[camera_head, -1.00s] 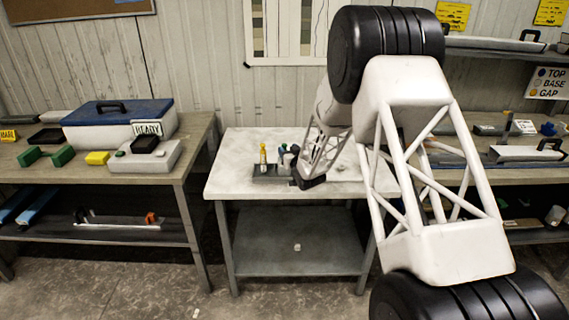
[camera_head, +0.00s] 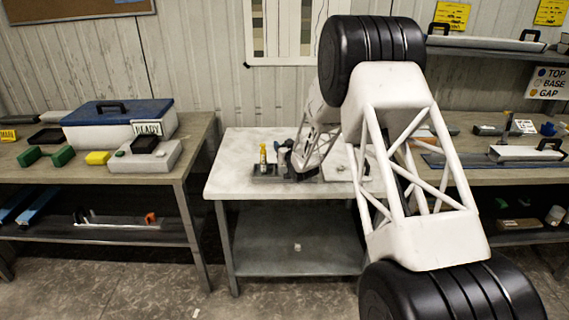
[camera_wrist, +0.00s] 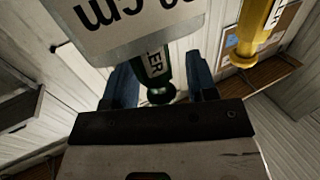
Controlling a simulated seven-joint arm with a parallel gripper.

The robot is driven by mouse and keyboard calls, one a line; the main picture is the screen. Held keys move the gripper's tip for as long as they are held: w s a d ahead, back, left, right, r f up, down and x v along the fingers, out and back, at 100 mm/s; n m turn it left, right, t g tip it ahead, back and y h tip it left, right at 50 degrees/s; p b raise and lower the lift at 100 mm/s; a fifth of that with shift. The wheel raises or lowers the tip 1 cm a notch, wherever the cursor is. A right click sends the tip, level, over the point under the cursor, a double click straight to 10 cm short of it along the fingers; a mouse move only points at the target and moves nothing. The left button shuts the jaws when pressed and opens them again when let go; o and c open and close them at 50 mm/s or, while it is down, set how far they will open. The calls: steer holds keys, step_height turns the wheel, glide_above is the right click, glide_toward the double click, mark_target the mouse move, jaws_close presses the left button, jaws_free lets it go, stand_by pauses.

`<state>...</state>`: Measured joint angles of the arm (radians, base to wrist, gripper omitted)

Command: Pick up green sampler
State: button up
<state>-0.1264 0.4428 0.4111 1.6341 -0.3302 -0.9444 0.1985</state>
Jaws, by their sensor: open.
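In the wrist view, the dark green sampler (camera_wrist: 154,70) with pale lettering stands between the two blue fingers of my gripper (camera_wrist: 160,68). The fingers are apart, one on each side of it, and I see no clear contact. Its upper part is hidden behind a pale plate with upside-down lettering. In the head view my gripper (camera_head: 283,148) is low over the white table, just right of the yellow sampler (camera_head: 263,155); the green one is too small and covered there to make out. The yellow sampler also shows in the wrist view (camera_wrist: 257,32).
The pale lettered plate (camera_wrist: 125,25) is close to the fingers. A dark tray (camera_head: 263,172) holds the yellow sampler on the white table (camera_head: 232,178). The table's left side is clear. Side benches stand left and right, with a READY sign (camera_head: 147,128) on the left one.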

steer(key=shift+w+a, duration=0.15)
steer(key=shift+w, duration=0.15)
steer(key=shift+c, duration=0.4)
jaws_close()
